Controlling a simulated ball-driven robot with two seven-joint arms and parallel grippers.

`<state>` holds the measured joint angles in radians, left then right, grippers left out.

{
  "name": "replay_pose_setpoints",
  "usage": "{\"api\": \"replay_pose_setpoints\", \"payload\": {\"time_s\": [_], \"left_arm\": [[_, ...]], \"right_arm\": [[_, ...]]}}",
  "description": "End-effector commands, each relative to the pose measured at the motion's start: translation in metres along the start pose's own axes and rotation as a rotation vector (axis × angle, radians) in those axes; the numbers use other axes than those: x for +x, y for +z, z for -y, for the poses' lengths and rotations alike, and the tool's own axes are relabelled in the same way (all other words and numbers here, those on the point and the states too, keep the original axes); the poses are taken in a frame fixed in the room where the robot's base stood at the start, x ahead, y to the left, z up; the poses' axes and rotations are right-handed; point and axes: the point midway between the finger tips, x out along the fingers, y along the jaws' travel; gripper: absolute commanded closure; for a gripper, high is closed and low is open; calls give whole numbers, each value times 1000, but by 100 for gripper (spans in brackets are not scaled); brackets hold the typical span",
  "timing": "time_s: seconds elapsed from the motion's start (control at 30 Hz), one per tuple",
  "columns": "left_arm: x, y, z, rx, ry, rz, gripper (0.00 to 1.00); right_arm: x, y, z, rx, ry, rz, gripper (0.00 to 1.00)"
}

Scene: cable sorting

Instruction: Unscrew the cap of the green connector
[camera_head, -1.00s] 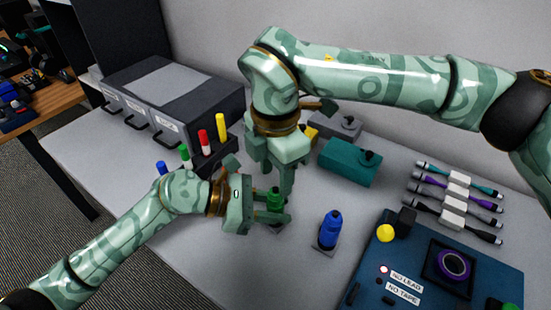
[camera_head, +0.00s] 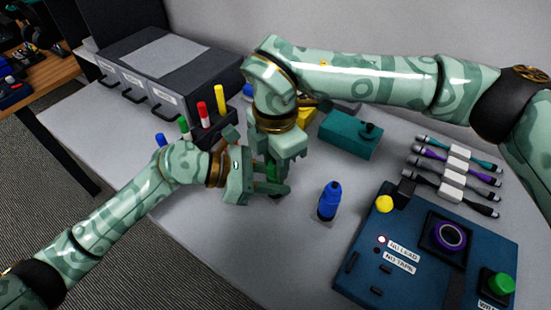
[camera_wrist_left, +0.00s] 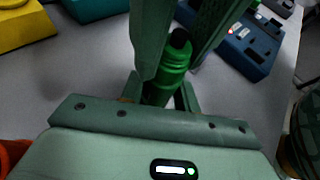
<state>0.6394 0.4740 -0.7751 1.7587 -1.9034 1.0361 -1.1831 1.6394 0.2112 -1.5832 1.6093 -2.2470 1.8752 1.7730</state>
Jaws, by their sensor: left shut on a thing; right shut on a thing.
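The green connector (camera_head: 272,173) stands upright on the table, mostly hidden by my grippers in the head view. In the left wrist view the green connector (camera_wrist_left: 172,65) shows its ribbed green body and dark tip. My left gripper (camera_head: 276,190) comes in from the left and is shut on the lower body. My right gripper (camera_head: 274,158) reaches down from above and is shut on the upper part, the cap. Its two long fingers flank the connector in the left wrist view. Whether the cap has come loose cannot be seen.
A blue connector (camera_head: 329,201) stands just right of the grippers. A teal box (camera_head: 348,134) is behind. A dark blue panel (camera_head: 345,268) with buttons and a purple ring is at right. Several cables lie back right. A marker rack (camera_head: 212,130) and grey drawer unit are at left.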

Motion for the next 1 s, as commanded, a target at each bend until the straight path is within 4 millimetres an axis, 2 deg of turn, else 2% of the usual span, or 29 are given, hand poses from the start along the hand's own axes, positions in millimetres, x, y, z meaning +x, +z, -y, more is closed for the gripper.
{"api": "replay_pose_setpoints", "payload": {"time_s": [0.2, 0.47, 0.5, 0.57, 0.87, 1.0], "left_arm": [[0, 0, 1, 0, -2, 1, 100], [0, 0, 1, 0, -2, 1, 100], [0, 0, 1, 0, -2, 1, 100], [0, 0, 1, 0, -2, 1, 100], [0, 0, 0, 0, -1, 1, 100], [0, 0, 0, 0, -1, 1, 100]], "right_arm": [[-1, 0, 0, -265, 1, 2, 100], [0, 0, 0, -285, 1, 0, 100], [0, 0, 0, -285, 2, 1, 64], [0, 0, 0, -284, 1, 1, 51], [-2, 0, 0, -283, 1, 1, 51], [-16, 1, -1, -283, 3, 3, 51]]}}
